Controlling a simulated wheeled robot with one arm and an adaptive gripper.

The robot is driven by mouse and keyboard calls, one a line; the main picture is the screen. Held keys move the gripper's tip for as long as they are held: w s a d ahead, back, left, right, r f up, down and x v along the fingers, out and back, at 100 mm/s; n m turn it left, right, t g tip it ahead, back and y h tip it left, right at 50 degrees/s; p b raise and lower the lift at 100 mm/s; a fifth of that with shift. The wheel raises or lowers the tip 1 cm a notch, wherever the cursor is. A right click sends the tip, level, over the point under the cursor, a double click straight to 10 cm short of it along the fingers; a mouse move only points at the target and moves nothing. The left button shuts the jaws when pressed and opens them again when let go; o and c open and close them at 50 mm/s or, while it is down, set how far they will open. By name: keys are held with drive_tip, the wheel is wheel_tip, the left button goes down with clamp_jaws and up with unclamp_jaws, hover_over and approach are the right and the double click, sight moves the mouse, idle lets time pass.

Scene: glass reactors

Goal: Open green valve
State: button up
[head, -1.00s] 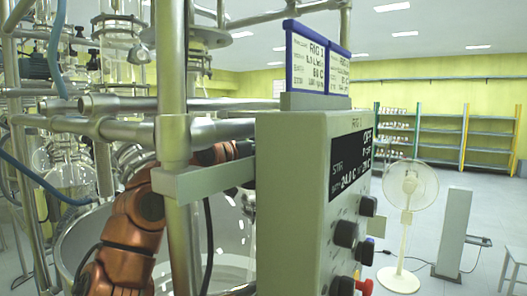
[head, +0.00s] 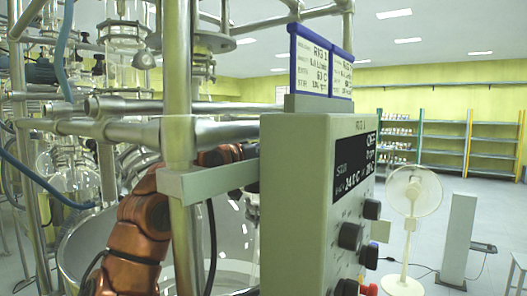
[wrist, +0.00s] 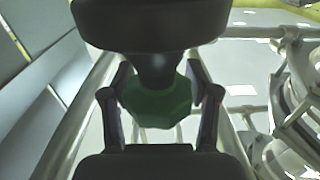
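The green valve (wrist: 158,106) is a faceted green knob on a dark stem, in the middle of the wrist view. My gripper (wrist: 158,88) has one dark finger on the left side of the knob and one on the right. Both fingers lie close against its edges and appear to hold it. A large dark block covers the top of the wrist view and hides the upper part of the stem. In the head view the gripper and the green valve are hidden behind the grey control box (head: 300,200) and the metal frame.
The control box carries black knobs, a red knob (head: 368,289) and a blue-framed sign (head: 321,64). A steel post (head: 179,130) and crossbars stand close to my arm. Glass vessels (head: 75,180) are at the left. A white fan (head: 412,195) stands on open floor at the right.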

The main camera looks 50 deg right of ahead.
drive_tip(key=shift+a, duration=0.15)
idle(0.3)
